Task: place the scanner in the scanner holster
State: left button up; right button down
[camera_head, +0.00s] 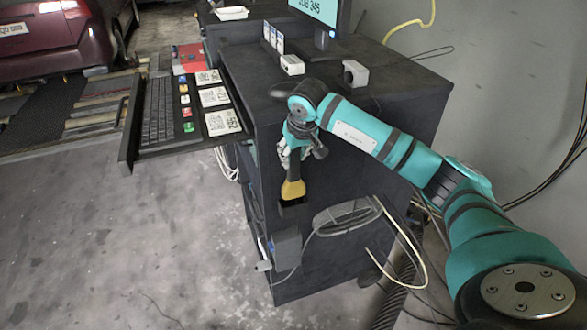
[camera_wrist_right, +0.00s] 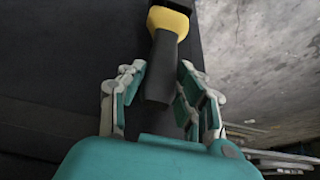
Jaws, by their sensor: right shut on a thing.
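The scanner (camera_head: 293,188) has a yellow body and a dark handle. It hangs below my right gripper (camera_head: 291,153), with its yellow and black end pointing down, in front of the dark cabinet's side. In the right wrist view, the scanner's handle (camera_wrist_right: 161,70) lies between the fingers of my right gripper (camera_wrist_right: 162,82), which is shut on it. A dark grey box on the cabinet side, apparently the scanner holster (camera_head: 287,246), is below the scanner, with a visible gap between them. Its opening is hard to make out. My left gripper is out of view.
The dark cabinet (camera_head: 330,265) has looped cables on its side. A keyboard shelf (camera_head: 180,145) with printed cards sticks out at left. A monitor (camera_head: 322,14) and small boxes stand on top. The floor (camera_head: 120,240) at left is clear. A red car (camera_head: 50,40) is behind.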

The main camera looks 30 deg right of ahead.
aim_at(294, 174)
jog(key=x, duration=0.1)
jog(key=p+x, duration=0.1)
jog(key=x, duration=0.1)
jog(key=shift+s+f, duration=0.1)
jog(key=shift+s, duration=0.2)
jog(key=shift+f, duration=0.55)
notch_tip(294, 174, down, 2)
jog(key=shift+a+f+p, duration=0.1)
jog(key=shift+p, duration=0.4)
jog(key=shift+f, duration=0.3)
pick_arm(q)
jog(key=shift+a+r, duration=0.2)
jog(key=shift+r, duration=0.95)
pick_arm(e)
jog(key=shift+f, duration=0.1)
jog(key=c, duration=1.4)
grip_release()
jog(key=shift+f, duration=0.15)
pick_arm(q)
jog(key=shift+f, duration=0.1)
pick_arm(e)
jog(key=o, duration=0.5)
